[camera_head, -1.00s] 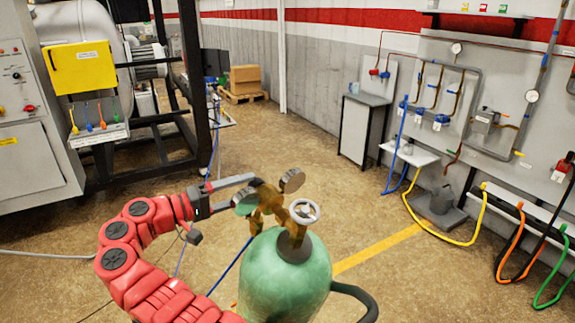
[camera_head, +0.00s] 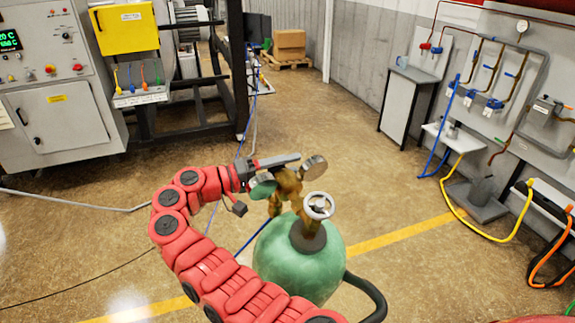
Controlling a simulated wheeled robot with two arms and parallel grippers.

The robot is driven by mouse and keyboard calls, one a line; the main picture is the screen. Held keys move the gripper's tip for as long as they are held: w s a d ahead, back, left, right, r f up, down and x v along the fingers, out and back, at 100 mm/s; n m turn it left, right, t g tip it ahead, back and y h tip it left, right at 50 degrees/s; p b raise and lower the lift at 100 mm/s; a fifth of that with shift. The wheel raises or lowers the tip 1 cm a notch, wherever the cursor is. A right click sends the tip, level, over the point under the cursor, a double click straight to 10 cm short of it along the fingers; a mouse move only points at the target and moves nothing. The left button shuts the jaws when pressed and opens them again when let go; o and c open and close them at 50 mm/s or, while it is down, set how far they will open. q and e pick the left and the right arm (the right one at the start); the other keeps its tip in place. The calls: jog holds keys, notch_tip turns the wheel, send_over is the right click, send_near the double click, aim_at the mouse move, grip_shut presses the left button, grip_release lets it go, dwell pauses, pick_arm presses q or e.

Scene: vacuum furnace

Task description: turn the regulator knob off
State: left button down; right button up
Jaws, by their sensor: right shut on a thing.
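The green gas cylinder (camera_head: 300,262) stands upright in the lower middle, with a round grey valve handwheel (camera_head: 319,206) on top. The brass regulator (camera_head: 288,186) sits at its neck. One gauge (camera_head: 314,167) shows at the regulator's upper right; a green-tinted round part (camera_head: 262,188) shows at its left.
A dark hose (camera_head: 372,292) curves off the cylinder's right side. A control cabinet (camera_head: 60,110) and a dark frame stand at the left. A wall panel with pipes (camera_head: 500,75) and a small cabinet (camera_head: 405,105) stand at the right. The floor between is mostly clear.

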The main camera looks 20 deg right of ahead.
grip_shut()
jog(key=shift+f+n+t+y, duration=0.2)
jog(key=shift+n+t+y, duration=0.1)
jog(key=shift+y, duration=0.4)
jog(key=shift+w, duration=0.1)
jog(key=o, duration=0.6)
grip_release()
jog(key=shift+c, duration=0.2)
